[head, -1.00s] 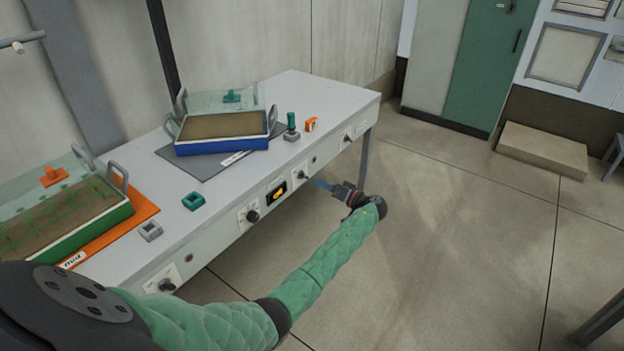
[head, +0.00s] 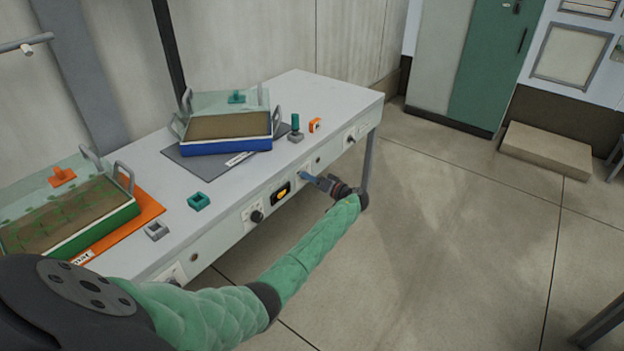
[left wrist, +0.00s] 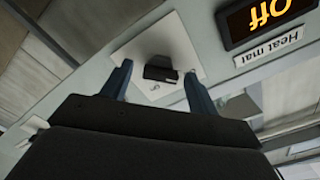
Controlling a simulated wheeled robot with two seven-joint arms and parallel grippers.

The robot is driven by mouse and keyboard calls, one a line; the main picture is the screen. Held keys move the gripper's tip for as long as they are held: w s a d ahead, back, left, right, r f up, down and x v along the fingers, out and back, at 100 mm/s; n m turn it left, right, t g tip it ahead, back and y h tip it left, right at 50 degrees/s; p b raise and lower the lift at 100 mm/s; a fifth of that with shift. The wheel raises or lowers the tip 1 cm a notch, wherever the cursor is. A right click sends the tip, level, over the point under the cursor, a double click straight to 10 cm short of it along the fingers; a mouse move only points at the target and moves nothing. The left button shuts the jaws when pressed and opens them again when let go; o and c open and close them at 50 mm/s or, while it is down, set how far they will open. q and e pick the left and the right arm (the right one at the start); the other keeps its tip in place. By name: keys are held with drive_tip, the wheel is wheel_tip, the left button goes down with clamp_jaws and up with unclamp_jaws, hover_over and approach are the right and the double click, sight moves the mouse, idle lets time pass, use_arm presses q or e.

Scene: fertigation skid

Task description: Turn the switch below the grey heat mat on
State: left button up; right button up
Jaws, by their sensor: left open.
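The grey heat mat (head: 190,167) lies on the bench under a blue-sided tray (head: 230,147) of soil. Below it, the bench front bears a dark switch knob on a white plate, mostly hidden by my left gripper (head: 308,178) in the head view. In the left wrist view the black knob (left wrist: 160,68) sits between the two blue fingers, which are open around it; I cannot tell whether they touch it. Beside it a lit display (left wrist: 268,16) reads "Off", upside down, above a "Heat mat" label (left wrist: 268,49). My right gripper is not in view.
Another knob (head: 257,216) and a small display (head: 281,194) are on the bench front (head: 225,240) to the left. A further knob (head: 351,138) is to the right. An orange mat (head: 150,208) with a green-sided tray lies at the left. The floor in front is clear.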

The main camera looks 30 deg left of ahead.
use_arm(q)
drive_tip(key=c, duration=1)
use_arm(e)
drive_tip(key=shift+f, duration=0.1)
use_arm(q)
drive_tip(key=shift+m, duration=0.3)
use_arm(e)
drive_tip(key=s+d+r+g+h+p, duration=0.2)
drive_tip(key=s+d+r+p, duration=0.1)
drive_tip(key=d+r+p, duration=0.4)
use_arm(q)
drive_tip(key=m, duration=1.7)
drive_tip(key=shift+m, duration=0.3)
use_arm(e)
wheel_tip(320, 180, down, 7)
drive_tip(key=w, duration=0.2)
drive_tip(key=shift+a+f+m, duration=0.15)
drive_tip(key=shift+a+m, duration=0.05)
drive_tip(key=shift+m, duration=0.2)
use_arm(q)
drive_tip(key=o, duration=1)
drive_tip(key=shift+f, duration=0.1)
